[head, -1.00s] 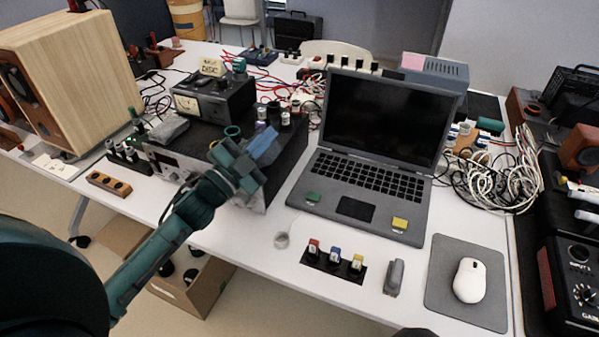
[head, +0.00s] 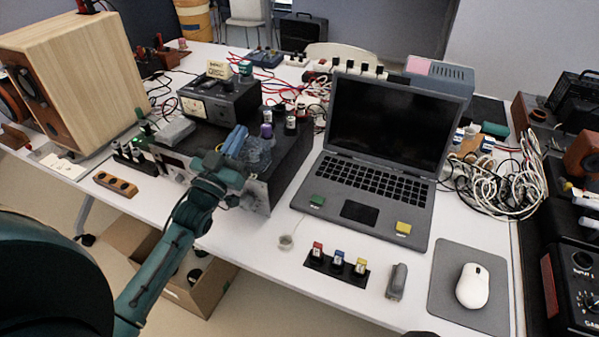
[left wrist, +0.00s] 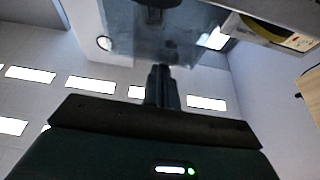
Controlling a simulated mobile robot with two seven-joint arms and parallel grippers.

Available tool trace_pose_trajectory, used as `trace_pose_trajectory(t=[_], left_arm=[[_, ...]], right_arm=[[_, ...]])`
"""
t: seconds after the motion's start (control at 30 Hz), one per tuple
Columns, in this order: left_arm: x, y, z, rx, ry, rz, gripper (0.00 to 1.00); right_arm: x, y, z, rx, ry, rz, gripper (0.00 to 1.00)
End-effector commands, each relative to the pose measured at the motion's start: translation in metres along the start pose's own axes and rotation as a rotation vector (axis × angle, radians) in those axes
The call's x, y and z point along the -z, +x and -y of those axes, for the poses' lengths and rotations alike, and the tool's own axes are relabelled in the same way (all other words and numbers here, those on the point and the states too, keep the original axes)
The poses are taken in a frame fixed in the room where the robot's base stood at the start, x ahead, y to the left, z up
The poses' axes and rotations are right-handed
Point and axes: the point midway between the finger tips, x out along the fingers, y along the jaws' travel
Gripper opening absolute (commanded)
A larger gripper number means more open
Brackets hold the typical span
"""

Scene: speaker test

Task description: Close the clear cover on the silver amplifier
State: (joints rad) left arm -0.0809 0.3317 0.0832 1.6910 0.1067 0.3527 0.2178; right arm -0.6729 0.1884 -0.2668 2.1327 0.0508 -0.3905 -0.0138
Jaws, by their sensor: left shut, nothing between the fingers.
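The silver amplifier (head: 262,196) is a low, wide box with a dark top on the left half of the table, partly hidden by my left arm. A clear, bluish see-through part, seemingly the cover (head: 258,156), shows at its front right beside my gripper; its edges and angle are hard to tell. My left gripper (head: 235,141) is shut and empty, over the amplifier's front, its fingers pointing up and away. In the left wrist view a see-through panel (left wrist: 125,35) lies beyond the shut fingers (left wrist: 162,88); contact cannot be told. My right gripper is not in view.
An open laptop (head: 375,165) is close on the right. Small knobs (head: 337,262) and a mouse (head: 472,286) lie near the front.

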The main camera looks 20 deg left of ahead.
Motion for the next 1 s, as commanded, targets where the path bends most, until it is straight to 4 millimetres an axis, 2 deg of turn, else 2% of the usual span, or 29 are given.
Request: trace_pose_trajectory(t=[0.3,0.77,0.87,1.0], left_arm=[[-0.004,-0.001,0.006,0.027,-0.062,0.0,0.0],[-0.003,-0.001,0.006,0.028,-0.065,0.0,0.0],[0.0,0.002,0.006,0.028,-0.065,0.0,0.0],[0.015,0.013,0.007,0.027,-0.065,-0.001,0.0]], right_arm=[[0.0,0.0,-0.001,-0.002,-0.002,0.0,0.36],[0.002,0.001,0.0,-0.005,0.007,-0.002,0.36],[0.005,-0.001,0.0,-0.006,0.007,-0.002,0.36],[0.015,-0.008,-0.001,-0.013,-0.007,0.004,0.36]])
